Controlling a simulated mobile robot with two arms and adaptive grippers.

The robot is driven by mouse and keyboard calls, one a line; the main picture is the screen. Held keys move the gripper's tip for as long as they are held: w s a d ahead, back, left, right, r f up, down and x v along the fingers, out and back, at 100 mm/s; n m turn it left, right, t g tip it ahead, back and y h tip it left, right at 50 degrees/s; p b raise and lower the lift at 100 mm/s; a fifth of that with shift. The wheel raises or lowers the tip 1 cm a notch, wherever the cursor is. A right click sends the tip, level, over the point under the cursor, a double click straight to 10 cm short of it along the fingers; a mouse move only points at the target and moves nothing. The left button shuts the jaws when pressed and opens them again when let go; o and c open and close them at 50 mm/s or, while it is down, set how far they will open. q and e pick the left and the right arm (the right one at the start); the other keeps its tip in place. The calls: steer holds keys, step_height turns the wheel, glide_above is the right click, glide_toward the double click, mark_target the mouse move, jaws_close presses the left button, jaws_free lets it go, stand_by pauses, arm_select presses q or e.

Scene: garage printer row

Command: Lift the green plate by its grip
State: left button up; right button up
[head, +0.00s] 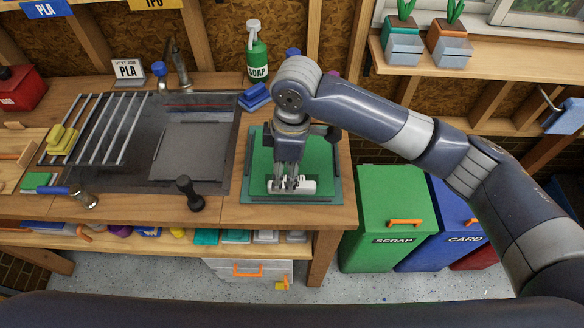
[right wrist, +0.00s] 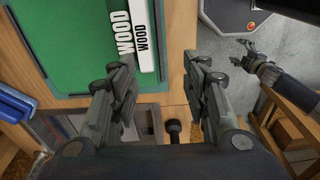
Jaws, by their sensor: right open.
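The green plate (head: 318,159) lies flat in a grey frame at the right end of the wooden bench. It also fills the upper left of the right wrist view (right wrist: 70,40). Its white grip (head: 304,188) lies near the plate's front edge; the grip (right wrist: 147,62) reads WOOD in the wrist view. My right gripper (head: 286,184) points down over the grip. In the wrist view its fingers (right wrist: 160,85) are apart and empty, with the grip closer to the left finger. I cannot tell the height gap. My left gripper (right wrist: 244,50) shows small in the wrist view, fingers apart, off the bench.
A sink (head: 195,150) with a grey panel lies left of the plate. A black-knobbed tool (head: 189,192) stands at the bench's front. A blue sponge or brush (head: 255,97) and a soap bottle (head: 257,55) stand behind. A green SCRAP bin (head: 390,205) stands right of the bench.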

steer(key=shift+h, duration=0.6)
steer(key=w+d+f, duration=0.1)
steer(key=w+d+f+p, duration=0.1)
steer(key=f, duration=0.1)
steer(key=shift+w+d+f, duration=0.1)
steer(key=shift+d+f, duration=0.05)
steer(key=shift+f, duration=0.15)
step_height(320, 180, down, 4)
steer(key=shift+f+p, duration=0.1)
steer(key=shift+p, duration=1.1)
steer(key=shift+f, duration=0.55)
jaws_close()
